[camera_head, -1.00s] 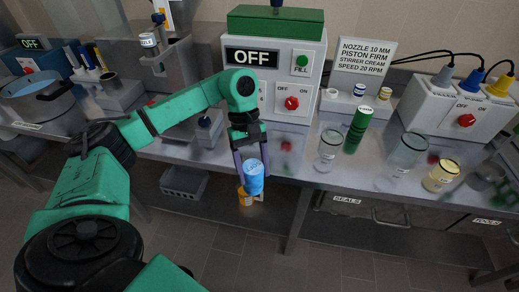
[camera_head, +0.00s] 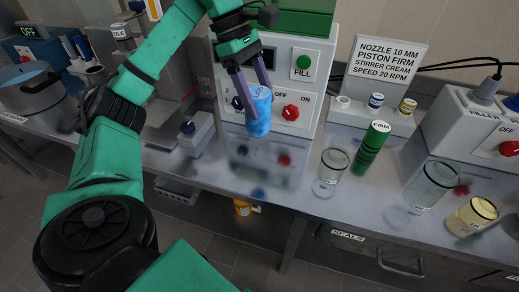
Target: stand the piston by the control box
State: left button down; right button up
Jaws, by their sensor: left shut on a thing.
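My left gripper (camera_head: 250,92) is shut on a blue ribbed piston (camera_head: 258,112), a short cylinder slightly tilted. It holds the piston above the bench, in front of a white machine with a FILL button (camera_head: 308,63). The fingers clasp its upper part; its label is too blurred to read. A green cylinder marked FIRM (camera_head: 371,149) stands on the bench to the right. A white control box with a red knob (camera_head: 489,130) stands at the right edge of the view. My right gripper is not in view.
A clear glass cylinder (camera_head: 331,170) stands beside the green one. Another clear jar (camera_head: 431,187) and a yellow-filled jar (camera_head: 471,215) stand further right. A sign stand (camera_head: 384,68) holds small capped pieces. An orange item (camera_head: 243,207) lies below the bench.

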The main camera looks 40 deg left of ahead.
aim_at(258, 122)
pick_arm(q)
notch_tip(258, 122, down, 6)
jog(key=shift+a+f+b, duration=0.15)
jog(key=shift+f+b, duration=0.1)
jog(key=shift+b, duration=0.05)
jog(key=f, duration=0.7)
jog(key=shift+w+f, duration=0.15)
jog(key=shift+w, duration=0.05)
jog(key=shift+w+f, duration=0.1)
jog(key=shift+f+b, duration=0.2)
jog(key=shift+b, duration=0.2)
jog(key=shift+c, duration=0.2)
grip_release()
jog(key=shift+r, duration=0.1)
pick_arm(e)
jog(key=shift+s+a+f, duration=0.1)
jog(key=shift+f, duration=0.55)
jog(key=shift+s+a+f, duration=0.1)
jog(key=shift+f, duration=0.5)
